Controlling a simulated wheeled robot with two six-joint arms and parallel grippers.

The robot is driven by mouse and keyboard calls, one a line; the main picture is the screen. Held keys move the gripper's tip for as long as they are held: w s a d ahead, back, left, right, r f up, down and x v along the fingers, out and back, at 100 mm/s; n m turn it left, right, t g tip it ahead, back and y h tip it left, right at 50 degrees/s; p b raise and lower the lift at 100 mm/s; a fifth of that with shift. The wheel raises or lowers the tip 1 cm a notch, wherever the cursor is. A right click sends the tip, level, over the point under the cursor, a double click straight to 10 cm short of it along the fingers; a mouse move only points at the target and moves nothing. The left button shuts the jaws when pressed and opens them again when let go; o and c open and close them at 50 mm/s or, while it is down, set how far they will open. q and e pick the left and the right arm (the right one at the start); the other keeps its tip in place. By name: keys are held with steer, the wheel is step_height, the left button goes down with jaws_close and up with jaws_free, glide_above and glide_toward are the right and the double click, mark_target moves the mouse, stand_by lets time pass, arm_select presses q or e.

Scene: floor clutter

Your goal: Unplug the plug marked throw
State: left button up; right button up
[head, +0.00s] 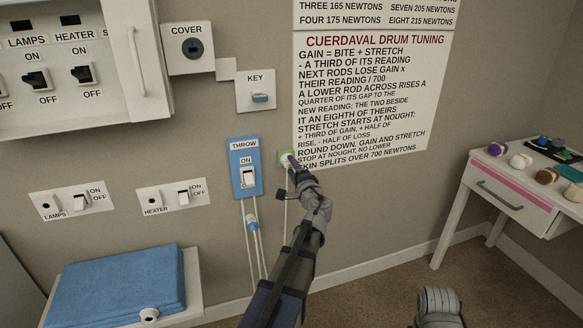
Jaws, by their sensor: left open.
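My left gripper (287,181) is open just in front of and below this socket. One finger reaches up by the pale fitting and partly hides it; the other is lower left. I cannot tell whether it touches.
KEY (255,78) and COVER (188,61) plates are above. LAMPS (58,208) and HEATER (154,205) switches are left. A blue folded cloth (120,284) lies low left. A white desk (505,208) with small objects stands right. A text poster (370,90) covers the wall behind.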

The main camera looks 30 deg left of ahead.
arm_select(q)
steer(key=v, duration=0.6)
steer(key=shift+s+d, duration=0.25)
steer(key=shift+d, duration=0.05)
stand_by(0.5)
steer(key=s+d+f+n+g+h, duration=0.1)
steer(key=s+d+f+g+h, duration=0.3)
steer(key=s+d+f, duration=0.55)
steer(key=s+d+f+n+g+h, duration=0.2)
steer(key=s+d+f+g+h, duration=0.3)
steer(key=d, duration=0.7)
steer(key=s+d+f+n+g+h, duration=0.1)
steer(key=s+d+f+g+h, duration=0.15)
steer(key=s+d+f, duration=0.6)
steer(key=s+d+r+h+p, duration=0.1)
steer(key=d+r+p, duration=0.2)
steer(key=r+p, duration=2.5)
steer(key=shift+d+r, duration=0.15)
steer(key=shift+r, duration=0.45)
